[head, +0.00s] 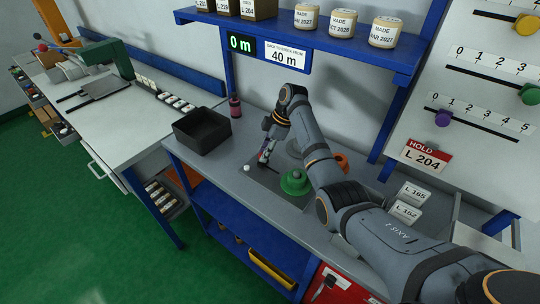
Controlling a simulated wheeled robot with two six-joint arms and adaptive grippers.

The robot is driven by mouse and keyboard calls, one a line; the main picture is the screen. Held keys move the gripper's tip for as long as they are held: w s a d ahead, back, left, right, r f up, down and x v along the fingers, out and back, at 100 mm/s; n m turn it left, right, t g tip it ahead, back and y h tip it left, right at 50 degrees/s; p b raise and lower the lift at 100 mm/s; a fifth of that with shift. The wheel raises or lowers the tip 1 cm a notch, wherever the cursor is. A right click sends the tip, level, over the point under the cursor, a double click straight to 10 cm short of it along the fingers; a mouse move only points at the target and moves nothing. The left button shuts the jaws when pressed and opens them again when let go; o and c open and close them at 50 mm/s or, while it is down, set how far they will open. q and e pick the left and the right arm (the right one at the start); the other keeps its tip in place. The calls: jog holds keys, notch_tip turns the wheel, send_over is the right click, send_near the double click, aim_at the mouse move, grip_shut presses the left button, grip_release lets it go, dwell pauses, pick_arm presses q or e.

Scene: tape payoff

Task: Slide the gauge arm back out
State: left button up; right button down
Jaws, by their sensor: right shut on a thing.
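My right gripper (265,157) reaches down over the dark plate (262,179) on the blue-framed bench. It is shut on a small part there, seemingly the gauge arm, which the fingers mostly hide. A small white knob (247,168) shows just left of the fingertips; whether it belongs to the gauge arm I cannot tell. A green round hub (295,183) stands right of the gripper, apart from it. A green display (240,43) above reads 0 m, beside a sign (286,55) reading 40 m. My left gripper is not in view.
A black open bin (201,131) stands left of the gripper, with a dark red spool (235,107) behind it. An orange ring (341,160) lies behind my right arm. A blue shelf (330,42) with tape rolls overhangs the back. White cards (411,194) stand at right.

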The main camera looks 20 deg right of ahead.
jog(key=c, duration=1.3)
grip_release()
jog(key=shift+w+a+r, duration=0.1)
jog(key=shift+w, duration=0.05)
jog(key=shift+o, duration=1.2)
jog(key=shift+w+a, duration=0.1)
jog(key=shift+r, duration=0.1)
jog(key=v, duration=0.3)
jog(key=shift+w, duration=0.1)
jog(key=s+d, duration=0.1)
jog(key=d, duration=1.1)
jog(key=shift+s, duration=0.35)
jog(key=shift+f, duration=0.25)
jog(key=shift+a, duration=0.1)
